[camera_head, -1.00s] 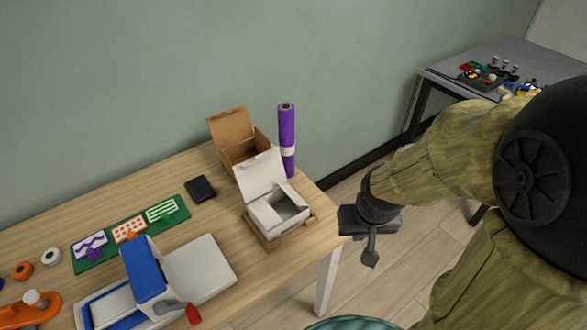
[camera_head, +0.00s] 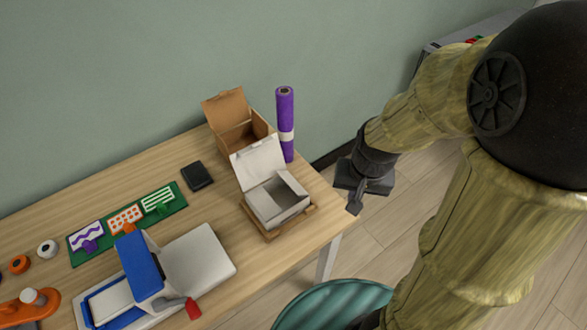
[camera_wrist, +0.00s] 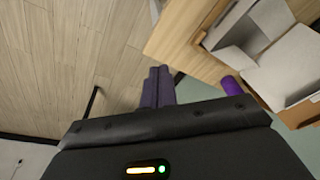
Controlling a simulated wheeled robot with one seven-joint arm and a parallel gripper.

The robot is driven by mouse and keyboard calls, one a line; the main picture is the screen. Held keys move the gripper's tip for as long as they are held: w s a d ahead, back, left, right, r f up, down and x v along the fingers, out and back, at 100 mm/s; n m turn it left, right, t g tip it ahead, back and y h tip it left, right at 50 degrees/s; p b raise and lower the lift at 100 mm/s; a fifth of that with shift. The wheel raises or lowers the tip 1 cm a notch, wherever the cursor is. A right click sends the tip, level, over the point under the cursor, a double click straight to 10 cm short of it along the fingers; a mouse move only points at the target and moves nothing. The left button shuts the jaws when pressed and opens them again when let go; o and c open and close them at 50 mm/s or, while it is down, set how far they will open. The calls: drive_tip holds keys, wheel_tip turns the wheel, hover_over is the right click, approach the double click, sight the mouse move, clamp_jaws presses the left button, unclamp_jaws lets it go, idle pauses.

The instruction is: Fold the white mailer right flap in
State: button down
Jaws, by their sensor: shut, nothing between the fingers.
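The white mailer (camera_head: 268,208) is an open box on a small wooden tray (camera_head: 309,210) near the table's right end. Its lid (camera_head: 258,162) stands up at the back. A pale panel (camera_head: 295,184) at its right side looks like the right flap, raised at a slant; its exact angle is unclear. The mailer also shows at the upper right of the wrist view (camera_wrist: 238,30). My gripper (camera_head: 355,205) is to the right of the mailer, beyond the table's edge and apart from the box. Its fingers (camera_wrist: 158,82) are together and empty.
A brown open box (camera_head: 236,135) and a purple roll (camera_head: 285,125) stand behind the mailer. A white and blue device (camera_head: 200,258) lies in front to the left. A teal round object (camera_head: 330,305) is below the table's edge. Floor is open under my gripper.

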sight(287, 182)
drive_tip(key=w+a+r+m+g+y+p, duration=0.2)
drive_tip(key=w+m+p, duration=0.5)
drive_tip(key=m, duration=0.6)
drive_tip(key=w+a+r+m+g+y+p, duration=0.2)
drive_tip(key=w+m+p, duration=0.6)
drive_tip(key=m, duration=0.5)
drive_tip(key=shift+w+a+r+m+g+y, duration=0.25)
drive_tip(key=shift+w+a+g+y, duration=0.4)
drive_tip(key=shift+a+g+y, duration=0.4)
drive_tip(key=shift+d+f, duration=0.1)
drive_tip(key=p+x, duration=0.4)
drive_tip(key=x, duration=0.9)
drive_tip(key=shift+s+a+f, duration=0.25)
drive_tip(key=shift+s, duration=0.05)
